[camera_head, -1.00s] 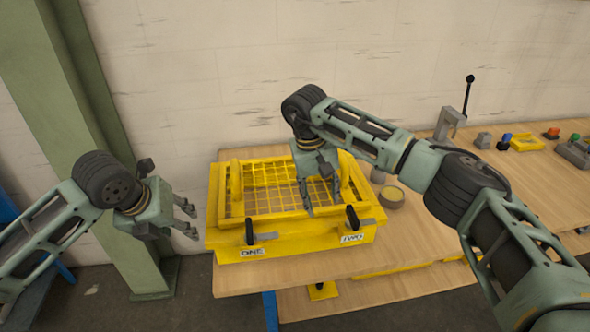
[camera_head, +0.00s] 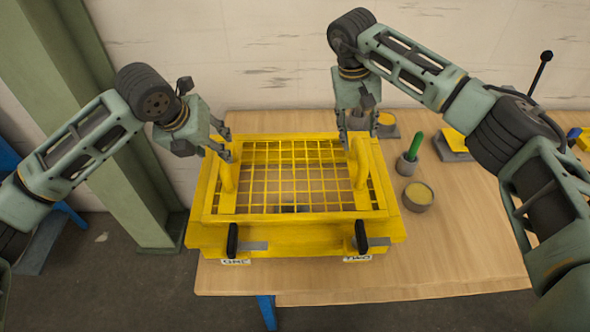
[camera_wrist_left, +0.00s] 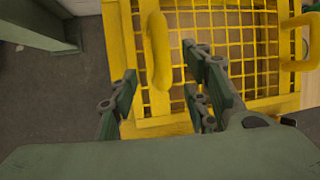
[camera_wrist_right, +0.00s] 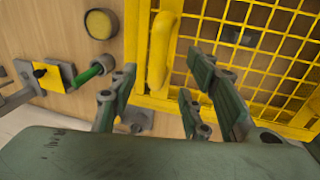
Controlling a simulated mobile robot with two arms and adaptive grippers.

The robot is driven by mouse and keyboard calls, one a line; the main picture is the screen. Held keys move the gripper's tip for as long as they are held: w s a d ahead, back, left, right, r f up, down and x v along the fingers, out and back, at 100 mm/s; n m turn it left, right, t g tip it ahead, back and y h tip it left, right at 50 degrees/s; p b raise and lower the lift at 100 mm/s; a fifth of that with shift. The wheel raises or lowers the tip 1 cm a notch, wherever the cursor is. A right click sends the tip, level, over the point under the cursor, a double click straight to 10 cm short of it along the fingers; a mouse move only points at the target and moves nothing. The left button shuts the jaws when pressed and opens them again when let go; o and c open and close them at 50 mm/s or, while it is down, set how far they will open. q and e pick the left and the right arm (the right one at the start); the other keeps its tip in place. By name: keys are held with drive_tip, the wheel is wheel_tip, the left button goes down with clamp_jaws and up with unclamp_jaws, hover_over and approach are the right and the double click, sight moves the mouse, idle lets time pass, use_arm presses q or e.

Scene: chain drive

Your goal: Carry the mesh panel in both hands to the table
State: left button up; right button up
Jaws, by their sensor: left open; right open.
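The yellow mesh panel (camera_head: 300,180) lies flat on a yellow frame (camera_head: 290,240) at the left end of the table (camera_head: 450,230). It has an upright yellow handle on each side. My left gripper (camera_head: 228,143) is open beside the top of the left handle (camera_head: 227,176); in the left wrist view that handle (camera_wrist_left: 158,50) stands ahead between the fingers. My right gripper (camera_head: 357,128) is open above and behind the right handle (camera_head: 358,162). In the right wrist view the handle (camera_wrist_right: 160,50) is ahead between the fingers. I cannot tell whether any finger touches.
Two black-handled clamps (camera_head: 232,240) (camera_head: 361,237) sit on the frame's front edge. To its right are a round yellow-topped pot (camera_head: 417,196) and a green-handled tool in a holder (camera_head: 407,162). A green column (camera_head: 110,130) stands at left. The front right tabletop is clear.

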sight(360, 146)
use_arm(q)
drive_tip(key=x, duration=0.7)
drive_tip(key=shift+w+d+f, duration=0.2)
drive_tip(key=shift+w+d, duration=0.05)
drive_tip(key=shift+w, duration=0.1)
use_arm(e)
drive_tip(key=f, duration=0.2)
drive_tip(key=d+f, duration=0.1)
drive_tip(key=f, duration=0.4)
drive_tip(key=shift+w+d+f, duration=0.2)
drive_tip(key=shift+w+d, duration=0.1)
drive_tip(key=shift+d, duration=0.1)
use_arm(q)
drive_tip(key=shift+w+d+f, duration=0.1)
drive_tip(key=shift+w+f, duration=0.15)
drive_tip(key=shift+f, duration=0.15)
use_arm(e)
drive_tip(key=shift+w+d+f, duration=0.1)
drive_tip(key=shift+f, duration=0.3)
use_arm(q)
drive_tip(key=shift+c, duration=1)
use_arm(e)
drive_tip(key=shift+r, duration=0.1)
drive_tip(key=shift+c, duration=1)
use_arm(q)
clamp_jaws()
use_arm(e)
clamp_jaws()
drive_tip(key=shift+d, duration=0.1)
